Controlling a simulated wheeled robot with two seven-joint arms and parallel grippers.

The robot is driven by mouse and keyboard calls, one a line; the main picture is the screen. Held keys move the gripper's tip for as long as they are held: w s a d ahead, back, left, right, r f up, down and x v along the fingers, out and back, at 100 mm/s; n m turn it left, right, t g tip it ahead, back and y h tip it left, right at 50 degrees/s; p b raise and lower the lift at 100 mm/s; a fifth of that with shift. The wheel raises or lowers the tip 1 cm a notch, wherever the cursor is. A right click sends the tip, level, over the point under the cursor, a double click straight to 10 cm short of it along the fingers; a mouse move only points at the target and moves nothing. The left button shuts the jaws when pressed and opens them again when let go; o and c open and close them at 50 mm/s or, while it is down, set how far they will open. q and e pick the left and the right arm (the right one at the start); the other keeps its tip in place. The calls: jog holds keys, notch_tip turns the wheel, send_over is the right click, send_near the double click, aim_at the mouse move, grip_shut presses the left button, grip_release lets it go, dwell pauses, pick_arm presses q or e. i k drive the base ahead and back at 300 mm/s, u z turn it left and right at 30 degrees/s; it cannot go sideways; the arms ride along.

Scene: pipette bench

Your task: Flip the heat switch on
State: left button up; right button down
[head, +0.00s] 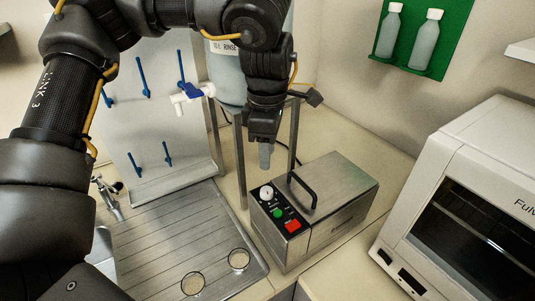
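A steel box-shaped unit (335,207) with a black top handle (301,190) stands on the bench. Its sloped black panel has a white dial (267,193), a green round button (278,212) and a red switch (293,225). The panel's labels are too small to read, and I cannot tell whether the red switch is on or off. My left gripper (266,156) points down just above and behind the panel's dial end, apart from it. Its fingertips appear together as one narrow grey tip, with nothing seen between them. My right gripper is not in view.
A drain tray with two round glass dishes (193,283) (239,259) lies left of the unit. A rinse tank (226,85) on a metal stand is behind my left gripper. A white Fulwood-like lettered oven (470,200) stands at right. A green bottle rack (447,52) hangs above.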

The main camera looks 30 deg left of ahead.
aim_at(293, 226)
jog(key=k, duration=2)
